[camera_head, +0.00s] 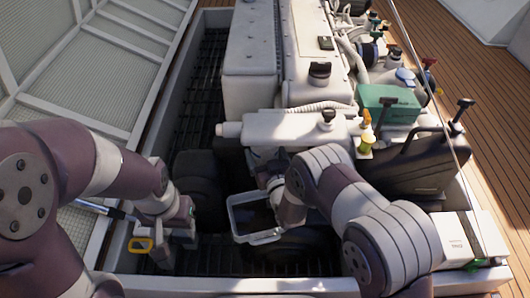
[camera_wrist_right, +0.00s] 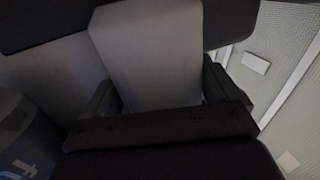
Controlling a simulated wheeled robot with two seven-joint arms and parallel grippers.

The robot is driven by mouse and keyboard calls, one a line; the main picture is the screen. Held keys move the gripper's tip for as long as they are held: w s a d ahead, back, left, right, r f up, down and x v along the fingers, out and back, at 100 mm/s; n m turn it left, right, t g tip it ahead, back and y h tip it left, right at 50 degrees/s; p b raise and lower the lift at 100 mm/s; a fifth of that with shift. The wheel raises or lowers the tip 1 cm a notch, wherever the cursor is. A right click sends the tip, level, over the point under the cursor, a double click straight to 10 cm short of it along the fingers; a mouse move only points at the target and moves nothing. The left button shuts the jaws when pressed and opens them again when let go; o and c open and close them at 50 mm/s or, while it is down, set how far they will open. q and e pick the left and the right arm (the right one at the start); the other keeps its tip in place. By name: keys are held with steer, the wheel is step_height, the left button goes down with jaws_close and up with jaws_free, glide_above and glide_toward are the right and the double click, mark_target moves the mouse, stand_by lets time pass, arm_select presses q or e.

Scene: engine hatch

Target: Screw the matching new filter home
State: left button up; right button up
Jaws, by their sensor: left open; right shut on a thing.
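My right gripper (camera_wrist_right: 158,88) is shut on a pale grey block-like or cylindrical thing (camera_wrist_right: 148,42), seen close up and dim in the right wrist view; I cannot tell for sure that it is a filter. In the head view my right arm reaches down beside the white engine (camera_head: 297,128), and its links largely hide that gripper and what it holds. My left gripper (camera_head: 166,238) is open, low at the left side of the hatch, near a yellow loop (camera_head: 140,244). No thread or filter seat is clearly visible.
A white-rimmed tray (camera_head: 257,239) with a dark inside sits in the hatch, left of my right forearm. A green box (camera_head: 388,104) and a black can (camera_head: 420,165) stand at the right. A dark cylinder with pale markings (camera_wrist_right: 25,140) shows in the right wrist view.

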steer(key=shift+n+g+y, duration=0.3)
steer(key=shift+n+y, duration=0.1)
steer(key=shift+y, duration=0.2)
steer(key=shift+w+d+n+g+y, duration=0.15)
steer(key=shift+n+g+y, duration=0.25)
steer(key=shift+n+y, duration=0.5)
steer(key=shift+n+g+y, duration=0.3)
steer(key=shift+g+y, duration=0.1)
steer(key=shift+y, duration=0.6)
steer(key=shift+n+b, duration=0.3)
